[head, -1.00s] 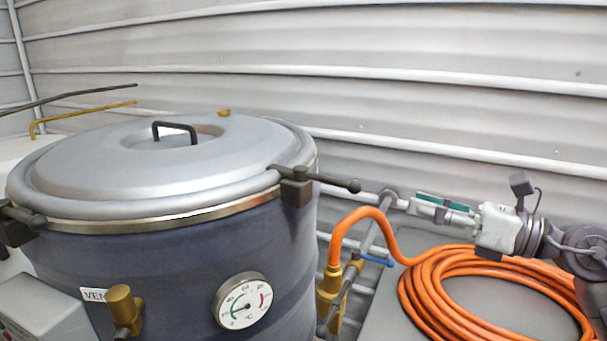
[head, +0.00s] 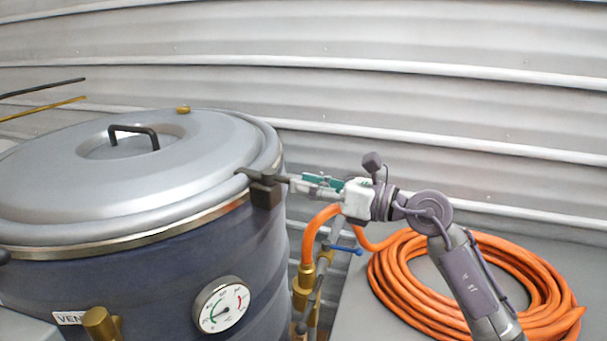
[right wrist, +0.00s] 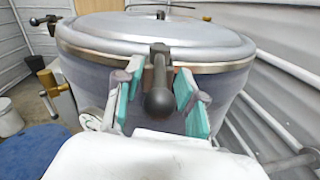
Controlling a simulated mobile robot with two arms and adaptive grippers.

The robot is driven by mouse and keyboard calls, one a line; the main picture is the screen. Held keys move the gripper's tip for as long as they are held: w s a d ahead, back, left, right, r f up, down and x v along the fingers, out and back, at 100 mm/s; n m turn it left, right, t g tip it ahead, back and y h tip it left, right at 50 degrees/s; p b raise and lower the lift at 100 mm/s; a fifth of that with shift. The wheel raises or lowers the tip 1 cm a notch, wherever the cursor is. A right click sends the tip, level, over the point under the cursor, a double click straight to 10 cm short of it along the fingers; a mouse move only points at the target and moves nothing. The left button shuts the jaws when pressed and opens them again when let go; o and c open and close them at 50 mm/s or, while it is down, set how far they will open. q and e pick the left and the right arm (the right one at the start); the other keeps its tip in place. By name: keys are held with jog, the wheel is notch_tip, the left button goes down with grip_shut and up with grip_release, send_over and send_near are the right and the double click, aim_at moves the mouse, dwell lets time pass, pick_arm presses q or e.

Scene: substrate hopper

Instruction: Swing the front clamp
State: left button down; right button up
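The hopper (head: 140,260) is a dark blue drum with a silver domed lid (head: 70,180). A dark clamp (head: 264,190) sits on its rim at the right in the head view. The same clamp, with its bar and round knob (right wrist: 161,102), points at the camera in the right wrist view. My right gripper (head: 303,182) is level with this clamp. Its teal-padded fingers (right wrist: 160,92) stand on either side of the clamp bar, with visible gaps. A second clamp (right wrist: 48,84) shows at the left of the rim. My left gripper is out of view.
A dial gauge (head: 221,306) and a brass valve (head: 102,324) are on the drum's front. An orange hose (head: 400,300) lies coiled at the right, below my right arm. A corrugated wall (head: 400,90) stands behind. A blue-handled valve (head: 345,250) is under the gripper.

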jog(key=shift+w+a, duration=0.3)
jog(key=shift+a, duration=0.2)
grip_shut()
